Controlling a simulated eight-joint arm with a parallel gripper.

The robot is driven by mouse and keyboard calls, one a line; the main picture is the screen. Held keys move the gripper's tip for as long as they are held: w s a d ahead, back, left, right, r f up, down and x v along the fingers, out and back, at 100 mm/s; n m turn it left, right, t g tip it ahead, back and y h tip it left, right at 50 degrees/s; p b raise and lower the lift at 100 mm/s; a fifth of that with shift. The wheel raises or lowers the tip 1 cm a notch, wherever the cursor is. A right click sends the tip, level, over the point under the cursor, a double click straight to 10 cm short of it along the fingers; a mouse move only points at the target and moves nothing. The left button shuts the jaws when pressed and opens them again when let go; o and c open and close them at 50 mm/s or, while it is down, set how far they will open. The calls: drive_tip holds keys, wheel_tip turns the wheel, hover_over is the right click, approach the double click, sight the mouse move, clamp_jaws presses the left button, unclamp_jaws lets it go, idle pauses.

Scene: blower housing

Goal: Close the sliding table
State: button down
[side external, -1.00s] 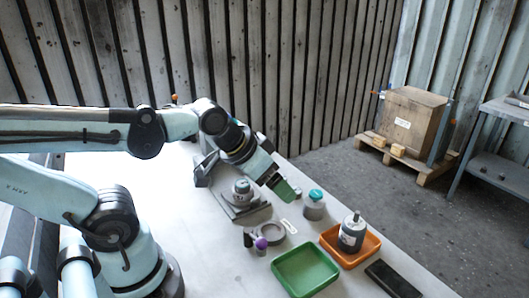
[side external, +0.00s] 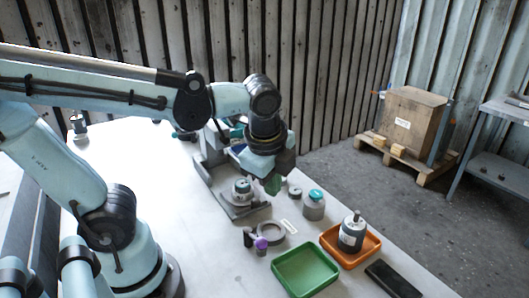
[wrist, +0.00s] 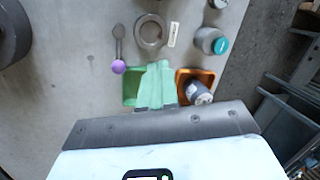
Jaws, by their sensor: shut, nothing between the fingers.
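The sliding table (side external: 243,211) is a flat grey plate at the front of a grey fixture (side external: 212,148), in the side view. A grey round part (side external: 242,191) stands on the plate. My gripper (side external: 272,186) points down just right of the plate, with its green fingers together and nothing held. Any contact with the plate cannot be told. In the wrist view the green fingers (wrist: 157,84) are shut above the trays. The sliding table cannot be made out there. My wrist hides part of the fixture's far side.
A grey ring (side external: 270,233), a purple-knobbed item (side external: 261,243) and a teal-lidded jar (side external: 314,205) lie nearby. A green tray (side external: 305,270) and an orange tray (side external: 368,246) with a grey bottle (side external: 351,232) are in front.

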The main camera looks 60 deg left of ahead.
drive_tip(key=f+m, duration=0.2)
drive_tip(key=a+f+m+g+y, duration=0.1)
drive_tip(key=f+m, duration=0.1)
drive_tip(key=f, duration=0.1)
drive_tip(key=a+f+m, duration=0.1)
drive_tip(key=f+m, duration=0.1)
drive_tip(key=f, duration=0.1)
drive_tip(key=shift+w+f+g+y, duration=0.2)
drive_tip(key=shift+g+y, duration=0.1)
drive_tip(key=shift+g, duration=0.1)
drive_tip(key=a, duration=0.3)
drive_tip(key=shift+w+f, duration=0.2)
drive_tip(key=shift+f, duration=0.1)
drive_tip(key=shift+w+a+f, duration=0.1)
drive_tip(key=shift+w+a, duration=0.05)
drive_tip(key=shift+a, duration=0.35)
drive_tip(key=a, duration=1.4)
